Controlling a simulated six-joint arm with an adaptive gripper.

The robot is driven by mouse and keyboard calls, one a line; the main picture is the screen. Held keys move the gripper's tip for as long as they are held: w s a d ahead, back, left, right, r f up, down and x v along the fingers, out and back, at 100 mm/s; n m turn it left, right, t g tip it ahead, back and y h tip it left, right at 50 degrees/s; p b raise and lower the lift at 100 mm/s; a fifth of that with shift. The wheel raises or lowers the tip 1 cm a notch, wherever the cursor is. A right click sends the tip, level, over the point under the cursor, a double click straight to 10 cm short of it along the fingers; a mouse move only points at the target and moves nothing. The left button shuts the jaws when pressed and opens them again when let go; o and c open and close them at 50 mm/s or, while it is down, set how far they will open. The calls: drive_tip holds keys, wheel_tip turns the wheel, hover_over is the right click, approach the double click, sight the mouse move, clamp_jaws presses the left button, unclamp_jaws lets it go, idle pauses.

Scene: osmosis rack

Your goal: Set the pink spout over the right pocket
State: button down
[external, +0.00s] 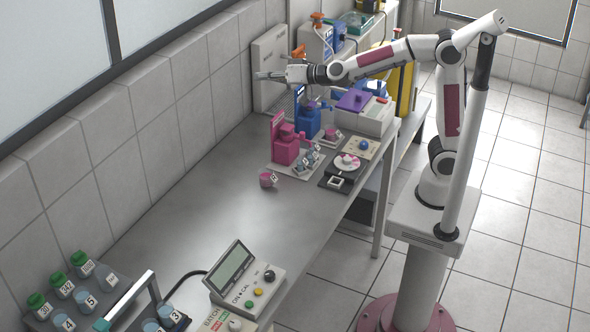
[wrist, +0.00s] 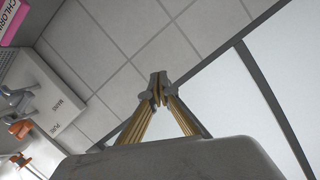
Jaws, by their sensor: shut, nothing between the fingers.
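The pink dispenser (external: 285,152) stands upright on the metal bench near the wall, with a pink sign above it; its spout is too small to make out clearly. A small light tray (external: 290,170) with small cups lies at its front right; I cannot tell its pockets apart. My gripper (external: 259,76) is up in the air by the wall, above and behind the dispensers, apart from them. In the wrist view its fingertips (wrist: 157,83) meet, with nothing between them. Part of the pink sign (wrist: 10,20) shows at the top left there.
A blue dispenser (external: 308,122) stands behind the pink one. A loose pink cup (external: 267,180) is on the bench. A white plate (external: 346,162) and a dark mat (external: 336,184) lie at the right edge. A wall panel (external: 269,68) is close to my gripper. The bench middle is clear.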

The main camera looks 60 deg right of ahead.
sight(302, 136)
drive_tip(key=w+a+f+m+g+h, duration=0.1)
drive_tip(key=w+f+m+h, duration=0.25)
drive_tip(key=f+h, duration=0.2)
drive_tip(key=w+f+m+g+h, duration=0.1)
drive_tip(key=w+f+m+h, duration=0.1)
drive_tip(key=f+m+h, duration=0.4)
drive_tip(key=s+a+f+g+h, duration=0.2)
drive_tip(key=s+f+g+h, duration=0.1)
drive_tip(key=s+f, duration=0.5)
drive_tip(key=s+a+f+g+h, duration=0.2)
drive_tip(key=s+f+g+h, duration=0.2)
drive_tip(key=s+f, duration=0.4)
drive_tip(key=s+m+g, duration=0.1)
drive_tip(key=s, duration=0.1)
drive_tip(key=shift+s+f+g, duration=0.25)
drive_tip(key=shift+s+g, duration=0.05)
drive_tip(key=shift+g, duration=0.1)
drive_tip(key=shift+d+h, duration=0.1)
drive_tip(key=shift+h, duration=0.15)
drive_tip(key=shift+x, duration=6.9)
